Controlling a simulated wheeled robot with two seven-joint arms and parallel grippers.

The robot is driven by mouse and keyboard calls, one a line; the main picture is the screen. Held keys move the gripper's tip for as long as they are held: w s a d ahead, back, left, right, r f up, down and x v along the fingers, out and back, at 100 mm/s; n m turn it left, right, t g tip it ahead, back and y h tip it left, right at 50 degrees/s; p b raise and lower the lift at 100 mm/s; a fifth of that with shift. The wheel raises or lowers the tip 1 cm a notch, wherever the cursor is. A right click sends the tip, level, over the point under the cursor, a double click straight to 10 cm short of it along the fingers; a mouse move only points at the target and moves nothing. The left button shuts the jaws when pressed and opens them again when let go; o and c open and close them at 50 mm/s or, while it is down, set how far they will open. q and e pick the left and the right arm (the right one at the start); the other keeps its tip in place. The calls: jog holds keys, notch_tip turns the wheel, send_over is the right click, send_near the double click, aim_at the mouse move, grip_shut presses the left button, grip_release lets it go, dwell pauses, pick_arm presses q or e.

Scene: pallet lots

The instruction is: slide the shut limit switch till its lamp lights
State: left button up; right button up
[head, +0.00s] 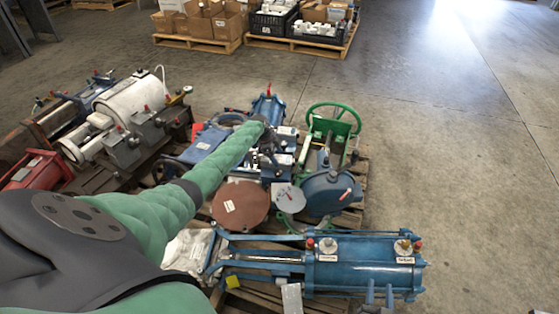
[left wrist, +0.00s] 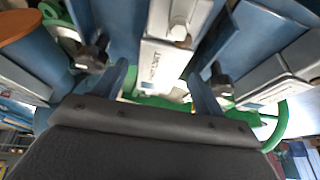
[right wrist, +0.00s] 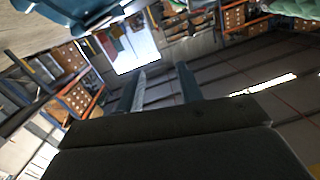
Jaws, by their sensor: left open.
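My left gripper (head: 268,140) reaches in among the blue machinery on the middle pallet, its tips partly hidden by my arm. In the left wrist view its fingers (left wrist: 160,80) stand apart and empty. A pale box with a printed label (left wrist: 163,65) lies just beyond and between them, with a pale round knob or lamp (left wrist: 180,32) on it. I cannot read the label surely, tell whether it is the shut limit switch, or see any lamp lit. Contact is unclear. My right gripper (head: 379,293) is open and empty by the front blue cylinder; its fingers also show in the right wrist view (right wrist: 160,88).
A blue cylinder actuator (head: 365,262) lies at the front of the pallet. A green handwheel (head: 333,112) and a round blue housing (head: 330,190) stand right of my left gripper. A brown disc (head: 240,205) lies nearer. Open floor (head: 460,170) is to the right.

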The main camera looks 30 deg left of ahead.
aim_at(280, 157)
pick_arm(q)
jog(key=shift+x, duration=1.55)
pick_arm(e)
notch_tip(280, 157, up, 6)
jog(key=w+t, duration=0.1)
jog(key=t, duration=0.1)
pick_arm(q)
jog(key=shift+b, duration=0.3)
jog(key=c, duration=1.3)
jog(key=shift+w+a+b, duration=0.15)
jog(key=shift+w+b, duration=0.25)
jog(key=shift+b, duration=0.05)
jog(key=shift+c, duration=0.2)
pick_arm(e)
notch_tip(280, 157, up, 11)
jog(key=t+y, duration=0.1)
jog(key=t, duration=0.3)
jog(key=shift+d, duration=0.4)
jog(key=shift+s, duration=0.1)
pick_arm(q)
jog(key=o, duration=1.3)
jog(key=shift+o, duration=0.2)
jog(key=shift+r, duration=0.15)
